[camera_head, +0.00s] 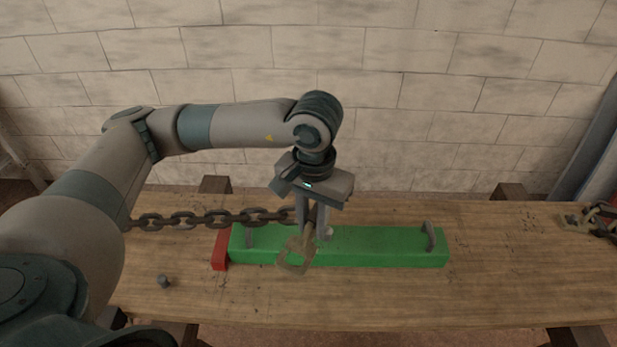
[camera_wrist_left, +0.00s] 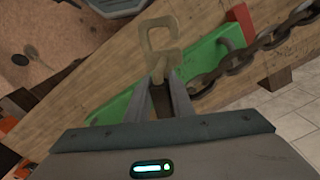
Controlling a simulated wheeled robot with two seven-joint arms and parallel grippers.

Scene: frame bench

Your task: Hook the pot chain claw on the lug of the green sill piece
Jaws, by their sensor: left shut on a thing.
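My left gripper (camera_head: 314,233) is shut on the tan chain claw (camera_head: 296,257), holding it over the left half of the green sill piece (camera_head: 375,247). In the left wrist view the claw (camera_wrist_left: 161,36) is a squarish open loop beyond the fingertips. The dark chain (camera_head: 185,219) runs from the gripper to the left; it also shows in the left wrist view (camera_wrist_left: 245,62). The sill piece carries a grey lug (camera_head: 430,235) near its right end and another grey upright (camera_head: 249,236) near its left end. I cannot tell whether the claw touches the sill piece. My right gripper is not in view.
The wooden bench (camera_head: 520,285) is mostly clear at front and right. A red block (camera_head: 220,250) stands at the sill piece's left end. More chain with a tan fitting (camera_head: 592,218) lies at the right edge. A block wall stands behind.

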